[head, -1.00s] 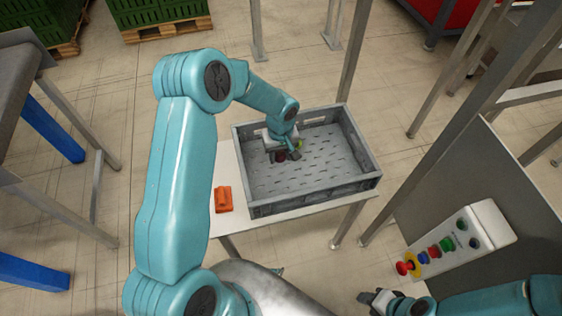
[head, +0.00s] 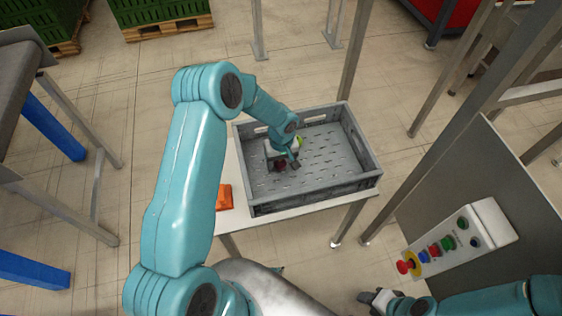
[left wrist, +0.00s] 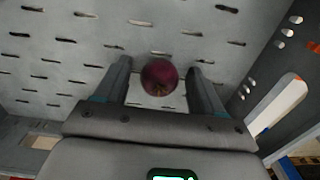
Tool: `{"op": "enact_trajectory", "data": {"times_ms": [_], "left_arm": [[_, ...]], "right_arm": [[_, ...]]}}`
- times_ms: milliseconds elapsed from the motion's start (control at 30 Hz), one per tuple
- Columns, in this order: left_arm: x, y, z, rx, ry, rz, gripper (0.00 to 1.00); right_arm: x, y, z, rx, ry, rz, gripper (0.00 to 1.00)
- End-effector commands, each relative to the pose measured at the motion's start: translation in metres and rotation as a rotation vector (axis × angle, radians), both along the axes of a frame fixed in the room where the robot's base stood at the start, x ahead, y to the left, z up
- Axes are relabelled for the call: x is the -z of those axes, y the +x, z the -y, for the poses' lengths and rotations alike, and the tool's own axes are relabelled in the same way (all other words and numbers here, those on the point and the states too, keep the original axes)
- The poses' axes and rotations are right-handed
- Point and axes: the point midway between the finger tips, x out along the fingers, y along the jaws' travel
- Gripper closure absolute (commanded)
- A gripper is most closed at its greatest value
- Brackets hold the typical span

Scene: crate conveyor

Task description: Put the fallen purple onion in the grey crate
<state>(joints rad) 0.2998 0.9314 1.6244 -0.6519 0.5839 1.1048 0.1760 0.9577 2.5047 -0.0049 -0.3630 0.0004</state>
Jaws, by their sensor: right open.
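The purple onion (head: 279,168) is a small dark round thing inside the grey crate (head: 318,190). In the left wrist view the onion (left wrist: 160,77) sits between my left gripper's fingertips, with a thin gap on either side. My left gripper (head: 283,165) reaches down into the crate's left part. Its fingers are open around the onion, and they also show in the left wrist view (left wrist: 159,70). The slotted crate floor (left wrist: 65,85) is behind the onion; I cannot tell if the onion touches it. My right gripper (head: 374,299) is open and empty at the bottom, away from the crate.
The crate stands on a pale table (head: 290,218). An orange object (head: 224,197) lies at the table's left, partly hidden by my left arm. A control box (head: 462,238) with coloured buttons is at the right. Metal posts stand around the table.

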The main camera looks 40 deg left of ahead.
Motion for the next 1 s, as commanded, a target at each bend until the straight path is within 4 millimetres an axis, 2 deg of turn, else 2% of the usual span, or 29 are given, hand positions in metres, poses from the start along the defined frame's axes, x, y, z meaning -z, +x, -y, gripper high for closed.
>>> {"op": "enact_trajectory", "data": {"times_ms": [200,333,700,833,1000], "left_arm": [[-0.001,0.0,0.0,0.0,0.0,0.0,0.31],[-0.01,0.001,0.0,0.0,0.001,0.003,0.31],[-0.092,0.002,0.0,0.0,0.002,0.004,0.31],[-0.112,0.002,0.001,0.001,0.001,0.003,0.31],[-0.122,0.001,0.001,0.0,-0.001,0.001,0.31]], "right_arm": [[-0.001,0.0,0.0,0.0,0.0,0.0,0.57],[-0.004,0.0,0.0,0.0,0.0,0.001,0.57],[0.003,0.0,0.0,0.0,0.0,0.0,0.57],[0.004,0.0,0.0,0.0,0.0,0.0,0.57],[0.004,0.0,0.0,0.0,0.0,0.0,0.57]]}}
